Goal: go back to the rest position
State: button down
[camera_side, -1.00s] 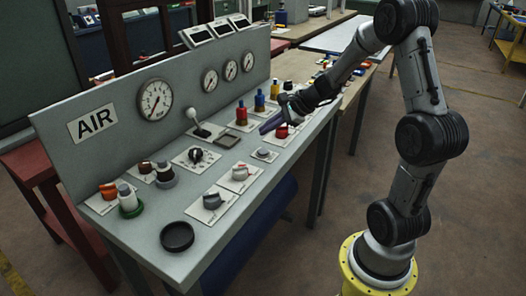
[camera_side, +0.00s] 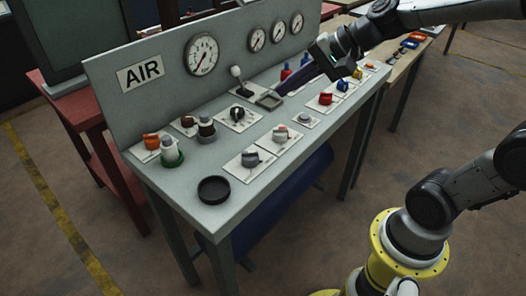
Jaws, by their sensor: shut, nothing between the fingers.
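My gripper (camera_side: 282,92) shows in the side view above the right part of the grey control panel (camera_side: 240,155). Its purple fingers are shut and empty and point down to the left.
The panel carries a lever (camera_side: 237,78), a black rotary knob (camera_side: 238,113), a red knob (camera_side: 326,98), a blue knob (camera_side: 342,86) and a round black dish (camera_side: 214,190). Gauges line the upright back, including a large one (camera_side: 202,54). Open floor lies in front.

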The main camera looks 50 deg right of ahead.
jog(key=s+a+n+g, duration=0.1)
jog(key=s+a+n, duration=0.3)
jog(key=s+n, duration=0.45)
jog(key=s+d+f+n+g+h, duration=0.1)
jog(key=s+d+f+n+h, duration=0.3)
jog(key=s, duration=0.5)
jog(key=shift+d+n+g, duration=0.3)
jog(key=shift+d+n, duration=0.05)
jog(key=shift+d, duration=0.5)
dwell(0.4)
